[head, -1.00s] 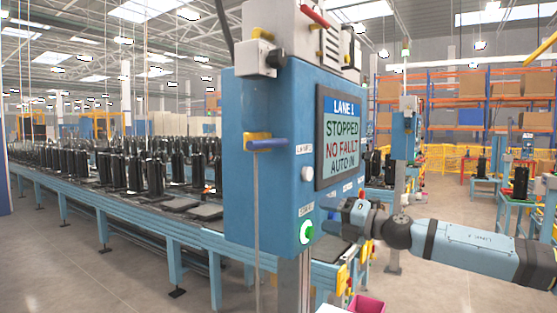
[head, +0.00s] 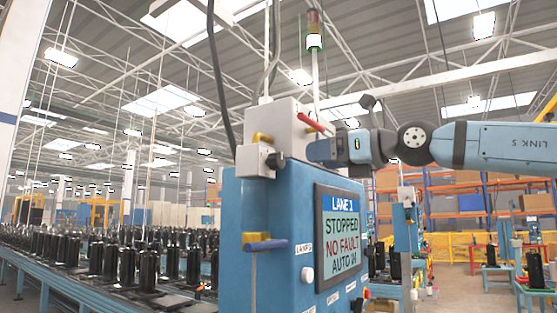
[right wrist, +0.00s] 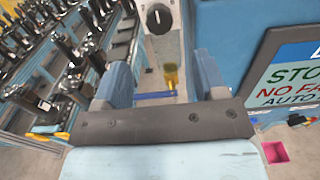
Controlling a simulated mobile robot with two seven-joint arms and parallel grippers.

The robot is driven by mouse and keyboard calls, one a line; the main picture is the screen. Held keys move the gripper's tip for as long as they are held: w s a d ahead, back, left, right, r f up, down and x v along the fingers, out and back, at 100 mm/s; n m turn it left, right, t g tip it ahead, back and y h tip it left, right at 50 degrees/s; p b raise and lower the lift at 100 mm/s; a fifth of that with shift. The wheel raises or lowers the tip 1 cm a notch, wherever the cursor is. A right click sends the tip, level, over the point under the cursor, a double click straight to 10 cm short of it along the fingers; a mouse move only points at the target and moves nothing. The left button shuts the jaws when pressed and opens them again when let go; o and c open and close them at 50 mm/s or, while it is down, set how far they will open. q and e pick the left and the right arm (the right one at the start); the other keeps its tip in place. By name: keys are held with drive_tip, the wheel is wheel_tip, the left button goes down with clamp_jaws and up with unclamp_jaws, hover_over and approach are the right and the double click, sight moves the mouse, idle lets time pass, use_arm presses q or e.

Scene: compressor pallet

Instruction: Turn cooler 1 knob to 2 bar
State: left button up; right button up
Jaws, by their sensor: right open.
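A round black knob (head: 275,160) sits on a small white box (head: 252,160) at the upper left of the blue cabinet (head: 262,200). In the right wrist view the black knob (right wrist: 158,18) shows face-on, with a pale mark on it, at the top middle. I cannot read any label or pressure value by it. My right gripper (head: 318,150) is in front of the cabinet's top, to the right of the knob and apart from it. Its blue fingers (right wrist: 162,78) are spread and empty in the wrist view. My left gripper is not in view.
A yellow and blue lever (head: 265,244) juts from the cabinet below the knob. A red handle (head: 311,122) sits on the upper white box. A screen (head: 340,238) reads LANE 1, STOPPED, NO FAULT. A conveyor with several black compressors (head: 148,268) runs at left.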

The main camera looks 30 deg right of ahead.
sight(281, 162)
drive_tip(key=p+x, duration=0.3)
drive_tip(key=x, duration=0.7)
drive_tip(key=shift+r, duration=0.1)
drive_tip(key=shift+w+a, duration=0.25)
drive_tip(key=shift+w, duration=0.15)
drive_tip(key=c, duration=0.9)
